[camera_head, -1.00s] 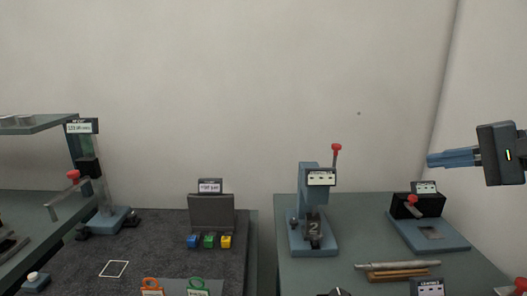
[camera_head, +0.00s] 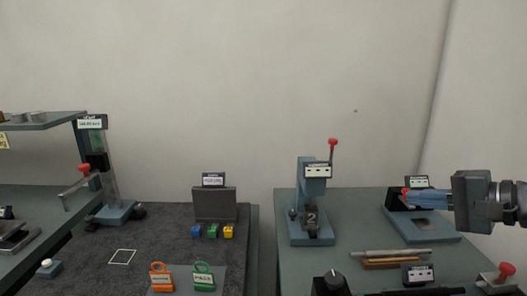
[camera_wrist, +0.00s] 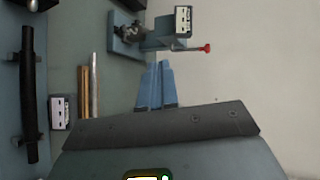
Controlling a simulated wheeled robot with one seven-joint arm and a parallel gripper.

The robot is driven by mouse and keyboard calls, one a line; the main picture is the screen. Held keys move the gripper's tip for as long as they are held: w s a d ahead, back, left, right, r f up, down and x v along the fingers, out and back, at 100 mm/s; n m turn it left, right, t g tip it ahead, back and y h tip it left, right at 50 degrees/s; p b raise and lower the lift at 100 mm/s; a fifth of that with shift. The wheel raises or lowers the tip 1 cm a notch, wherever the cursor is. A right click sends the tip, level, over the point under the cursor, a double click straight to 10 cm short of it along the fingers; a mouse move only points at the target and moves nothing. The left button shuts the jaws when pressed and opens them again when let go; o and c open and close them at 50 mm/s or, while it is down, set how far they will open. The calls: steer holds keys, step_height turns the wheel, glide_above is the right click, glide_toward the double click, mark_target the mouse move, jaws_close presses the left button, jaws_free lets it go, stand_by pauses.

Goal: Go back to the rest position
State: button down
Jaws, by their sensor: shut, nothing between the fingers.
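My gripper (camera_head: 413,196) is at the right of the head view, pointing left, with its blue fingers together and nothing between them. In the head view it lies in front of the small blue fixture with a red knob (camera_head: 422,224) and hides part of it. In the wrist view the closed blue fingers (camera_wrist: 157,84) point up the picture, toward the blue press with the red-knobbed lever (camera_wrist: 157,34). The fingers look apart from the press.
The blue press (camera_head: 311,205) marked 2 stands on the green bench (camera_head: 350,228). Rods (camera_head: 392,255) lie in front of it. A dark mat (camera_head: 165,230) at left holds coloured blocks (camera_head: 212,231) and orange and green tags. A shelf (camera_head: 45,122) stands at far left.

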steer(key=s+a+f+h, duration=0.1)
steer(key=s+f, duration=0.2)
steer(key=f, duration=0.3)
steer(key=s+a+f+t+h, duration=0.1)
steer(key=s+a+f+h, duration=0.1)
steer(key=s+f, duration=0.2)
steer(key=s+a+f+t+h, duration=0.1)
steer(key=s+a+f, duration=0.1)
steer(key=f, duration=0.7)
steer(key=shift+s+a+m+h, duration=0.2)
steer(key=shift+s+m+h, duration=0.15)
steer(key=shift+s, duration=0.4)
steer(key=s+a+f+n+h, duration=0.1)
steer(key=s+f+n+h, duration=0.1)
steer(key=s, duration=1)
steer(key=s+a+f+n+h, duration=0.1)
steer(key=s+f+n+h, duration=0.15)
steer(key=s, duration=0.95)
steer(key=s+a+r+n+t, duration=0.1)
steer(key=s+r+n+t, duration=0.1)
steer(key=s+r+n, duration=0.5)
steer(key=v, duration=0.5)
steer(key=shift+s, duration=0.15)
steer(key=c, duration=1.8)
jaws_free()
